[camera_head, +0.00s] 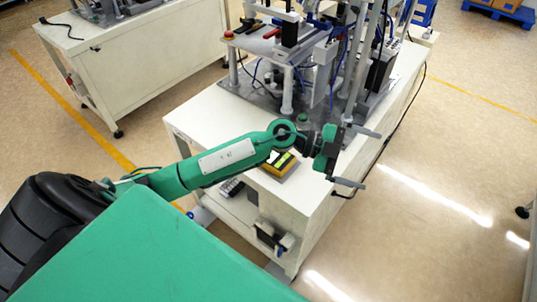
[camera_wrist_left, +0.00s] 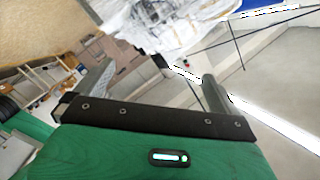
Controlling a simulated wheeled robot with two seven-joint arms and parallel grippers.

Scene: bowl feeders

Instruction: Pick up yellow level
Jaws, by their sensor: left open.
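The yellow level (camera_head: 279,163) lies on the near part of the white workbench top, partly covered by my left arm. It looks yellow and black with a bright greenish area. My left gripper (camera_head: 360,158) is open and empty, to the right of the level and apart from it, around the bench's right edge. The two fingers point right in the head view. In the left wrist view the open fingers (camera_wrist_left: 155,86) have nothing between them, and I cannot make out the level there. My right gripper is not in view.
The white workbench (camera_head: 205,122) carries a machine with posts, tubes and cables (camera_head: 300,70) behind the level. A second white bench (camera_head: 150,55) stands at the upper left. Blue pallets (camera_head: 505,12) are at the far right.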

